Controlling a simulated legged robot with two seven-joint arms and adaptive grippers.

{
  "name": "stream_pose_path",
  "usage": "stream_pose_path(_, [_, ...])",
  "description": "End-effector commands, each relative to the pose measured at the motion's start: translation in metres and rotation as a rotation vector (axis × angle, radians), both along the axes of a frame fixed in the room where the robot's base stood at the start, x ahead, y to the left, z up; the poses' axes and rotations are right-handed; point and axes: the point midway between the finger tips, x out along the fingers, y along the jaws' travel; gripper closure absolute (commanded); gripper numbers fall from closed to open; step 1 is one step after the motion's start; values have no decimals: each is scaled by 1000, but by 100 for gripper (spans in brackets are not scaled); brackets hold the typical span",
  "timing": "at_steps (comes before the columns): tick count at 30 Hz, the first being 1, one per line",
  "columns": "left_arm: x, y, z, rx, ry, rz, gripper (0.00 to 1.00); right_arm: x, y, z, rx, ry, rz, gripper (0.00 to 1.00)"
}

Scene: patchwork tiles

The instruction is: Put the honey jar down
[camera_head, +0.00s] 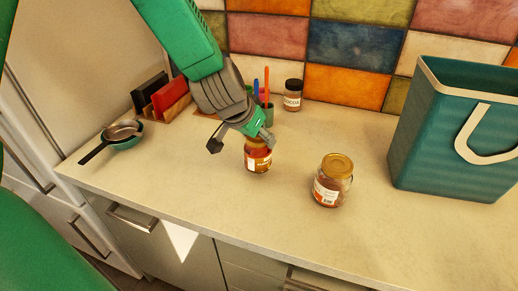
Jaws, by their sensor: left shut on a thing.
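The honey jar (257,157) is a small glass jar with amber-red contents and a pale and red label. It is upright, at or just above the counter (190,183); I cannot tell whether its base touches. My left gripper (241,143) reaches down from the upper left and is shut on the jar near its top. The gripper hides the jar's lid. My right gripper is not in view.
A gold-lidded jar (332,182) stands to the right. Behind are a dark-lidded cocoa jar (292,96) and a cup of utensils (266,108). A teal bag (440,135) stands at right, pans (123,135) at left. The front middle counter is clear.

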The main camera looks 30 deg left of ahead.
Motion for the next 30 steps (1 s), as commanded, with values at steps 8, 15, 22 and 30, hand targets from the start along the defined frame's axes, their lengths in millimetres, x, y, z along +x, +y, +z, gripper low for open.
stream_pose_path(8, [-1, 0, -33, -1, -2, 2, 100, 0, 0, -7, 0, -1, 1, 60])
stream_pose_path(15, [0, -3, -33, 2, -2, 0, 100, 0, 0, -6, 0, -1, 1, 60])
stream_pose_path(22, [-1, 0, -35, 0, 0, 0, 31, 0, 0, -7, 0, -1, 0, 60])
stream_pose_path(30, [-1, 0, -31, 0, -1, 1, 31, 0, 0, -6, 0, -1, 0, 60])
